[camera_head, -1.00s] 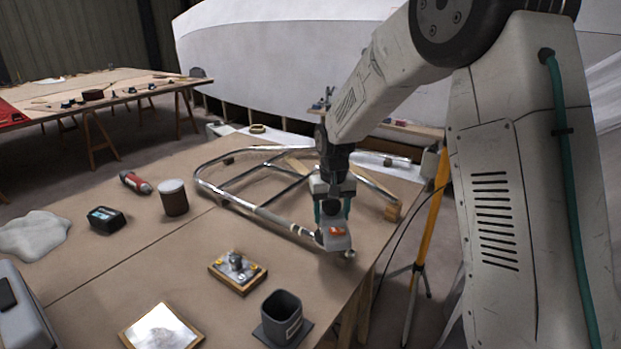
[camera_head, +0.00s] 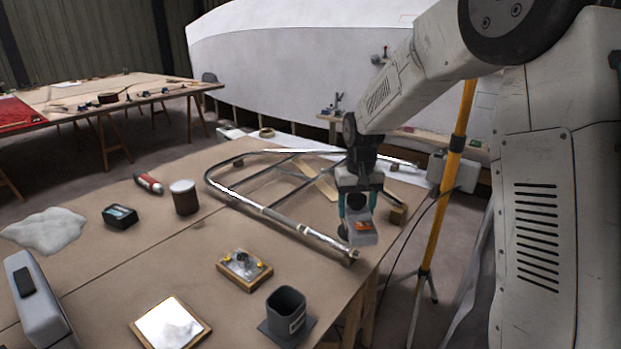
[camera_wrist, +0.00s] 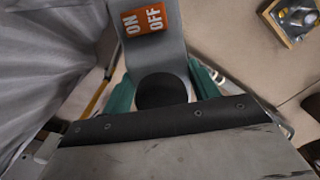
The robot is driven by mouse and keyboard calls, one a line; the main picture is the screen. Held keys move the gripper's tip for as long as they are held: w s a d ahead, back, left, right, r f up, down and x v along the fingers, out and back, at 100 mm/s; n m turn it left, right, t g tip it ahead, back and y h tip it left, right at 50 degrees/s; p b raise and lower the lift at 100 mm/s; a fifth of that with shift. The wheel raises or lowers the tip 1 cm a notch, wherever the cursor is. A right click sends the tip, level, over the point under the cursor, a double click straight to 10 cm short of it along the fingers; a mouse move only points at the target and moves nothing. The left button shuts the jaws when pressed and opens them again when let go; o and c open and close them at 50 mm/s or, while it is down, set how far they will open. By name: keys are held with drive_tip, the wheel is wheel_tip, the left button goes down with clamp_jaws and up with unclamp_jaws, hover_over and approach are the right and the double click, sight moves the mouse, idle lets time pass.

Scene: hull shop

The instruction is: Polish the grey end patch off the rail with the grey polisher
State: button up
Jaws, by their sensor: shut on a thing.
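My gripper (camera_head: 357,203) has green fingers and is shut on the grey polisher (camera_head: 364,236). The polisher has an orange label, which reads ON OFF in the wrist view (camera_wrist: 145,22). The rail (camera_head: 240,198) is a bent, shiny metal tube frame lying on the table. Its near end (camera_head: 352,254) lies just left of and below the polisher in the head view. I cannot tell whether the polisher touches the rail. A duller stretch (camera_head: 301,229) shows on the near tube; I cannot tell for sure whether it is the grey end patch. The wrist view does not clearly show the rail.
On the table (camera_head: 150,255) are a square dark holder (camera_head: 285,313), a small wood-edged fixture (camera_head: 245,268), a bright framed plate (camera_head: 170,325), a brown can (camera_head: 185,198), a black box (camera_head: 119,216) and a white cloth (camera_head: 45,232). A yellow stand (camera_head: 457,150) rises beyond the right edge.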

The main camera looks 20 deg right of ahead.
sight(357, 197)
drive_tip(key=shift+a+r, duration=0.1)
drive_tip(key=shift+r, duration=1.95)
